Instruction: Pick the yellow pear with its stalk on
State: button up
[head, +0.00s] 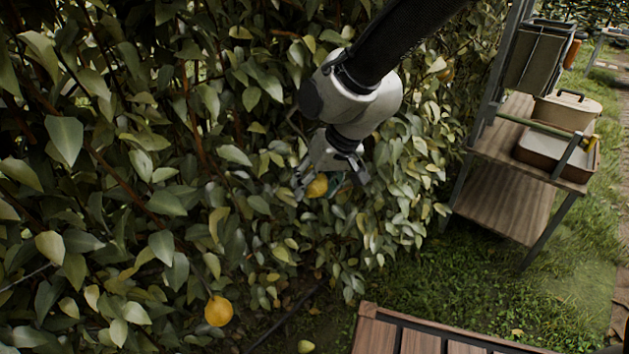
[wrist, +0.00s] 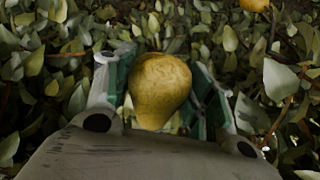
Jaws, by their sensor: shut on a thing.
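A yellow pear (wrist: 160,88) sits between the two fingers of my gripper (wrist: 160,95) in the wrist view, large and close. My gripper is shut on it, with a finger on each side. In the head view the same pear (head: 317,186) shows between the fingertips of my gripper (head: 330,186), in front of the hedge leaves. The pear's stalk is not clear in either view, so I cannot tell whether it is joined to a branch.
Another yellow pear (head: 218,311) hangs at lower left. A small greenish fruit (head: 305,346) is near the bottom. A wooden cart (head: 505,190) bearing a tray (head: 540,152) stands at right. A slatted wooden surface (head: 420,340) fills the bottom right. Dense leaves surround my gripper.

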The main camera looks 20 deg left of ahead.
jog(key=shift+s+d+f, duration=0.15)
jog(key=shift+s+d, duration=0.2)
jog(key=shift+s, duration=0.3)
jog(key=shift+s+d+f, duration=0.15)
jog(key=shift+s+d, duration=0.2)
jog(key=shift+s, duration=0.25)
jog(key=shift+s+d+f, duration=0.15)
jog(key=shift+s+d, duration=0.2)
jog(key=shift+s, duration=0.3)
